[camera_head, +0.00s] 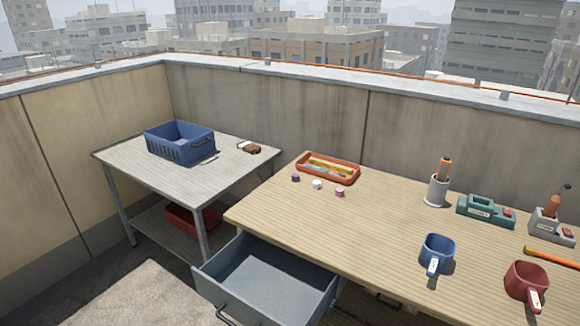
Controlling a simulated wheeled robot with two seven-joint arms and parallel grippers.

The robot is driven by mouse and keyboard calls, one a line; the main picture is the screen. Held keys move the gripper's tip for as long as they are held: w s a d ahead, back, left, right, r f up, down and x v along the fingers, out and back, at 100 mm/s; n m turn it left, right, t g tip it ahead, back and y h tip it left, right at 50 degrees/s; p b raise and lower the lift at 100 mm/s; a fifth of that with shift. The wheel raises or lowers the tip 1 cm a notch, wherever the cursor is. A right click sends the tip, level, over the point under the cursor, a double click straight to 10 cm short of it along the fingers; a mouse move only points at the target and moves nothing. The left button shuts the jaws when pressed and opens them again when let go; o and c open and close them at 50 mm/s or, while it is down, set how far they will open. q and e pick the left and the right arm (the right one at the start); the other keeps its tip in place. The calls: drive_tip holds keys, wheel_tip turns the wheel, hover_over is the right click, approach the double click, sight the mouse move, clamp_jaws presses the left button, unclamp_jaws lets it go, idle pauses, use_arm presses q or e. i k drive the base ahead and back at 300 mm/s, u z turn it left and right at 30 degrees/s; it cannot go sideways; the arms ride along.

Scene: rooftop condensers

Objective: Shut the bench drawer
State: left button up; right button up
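The bench drawer (272,276) is grey-blue and stands pulled well out from under the front edge of the wooden bench (300,220), toward its left end. Its inside looks empty. A dark handle (236,316) shows on its front panel, partly cut off by the bottom edge of the view. Neither of my grippers shows in the head view.
The bench bears an orange tray (328,168), small caps, a grey cup (437,190), a blue mug (437,254), a red mug (526,285) and teal tool holder (485,211). A side table (125,160) at left holds a blue crate (180,142).

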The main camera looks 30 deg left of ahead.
sight(255, 282)
drive_tip(key=u, duration=1.65)
drive_tip(key=k, duration=0.35)
drive_tip(key=z, duration=0.9)
drive_tip(key=i, duration=0.75)
drive_tip(key=u, duration=0.4)
